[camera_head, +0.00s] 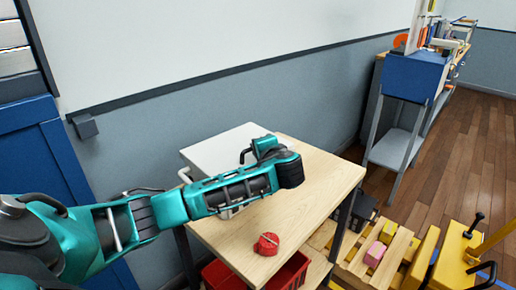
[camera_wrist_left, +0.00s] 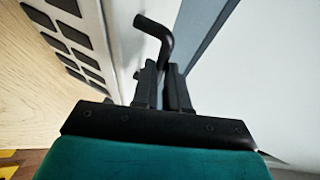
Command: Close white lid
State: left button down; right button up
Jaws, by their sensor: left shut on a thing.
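A white flat panel (camera_head: 218,148), which looks like the lid, shows at the back left of the wooden table, partly hidden behind my left arm. Its exact tilt is hard to tell. My left gripper (camera_head: 257,150) is at the panel's right side, with a bent black handle by its tip. In the left wrist view, my gripper (camera_wrist_left: 163,85) is shut on the black handle (camera_wrist_left: 157,35). A white part with dark rectangular openings (camera_wrist_left: 85,35) is left of the jaws, and a plain pale surface (camera_wrist_left: 255,75) is on the right. My right gripper is not in view.
A red round object (camera_head: 267,244) sits on the wooden table (camera_head: 315,185) near its front. A red crate (camera_head: 290,272) is below. A blue-topped stand (camera_head: 415,75) is at the back right.

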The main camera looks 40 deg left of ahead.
pick_arm(q)
jog(key=shift+s+d+f, duration=0.1)
jog(key=shift+d+f, duration=0.05)
jog(key=shift+f, duration=0.3)
jog(key=shift+s+d+f, duration=0.1)
jog(key=shift+d+f, duration=0.05)
jog(key=shift+f, duration=0.25)
jog(key=c, duration=1.4)
grip_release()
jog(key=shift+f, duration=0.1)
jog(key=shift+d, duration=0.1)
jog(key=v, duration=0.4)
jog(key=r+v, duration=0.1)
jog(key=v, duration=0.3)
jog(key=p+v, duration=0.1)
jog(key=v, duration=0.3)
jog(key=shift+d+r, duration=0.1)
jog(key=shift+r, duration=0.15)
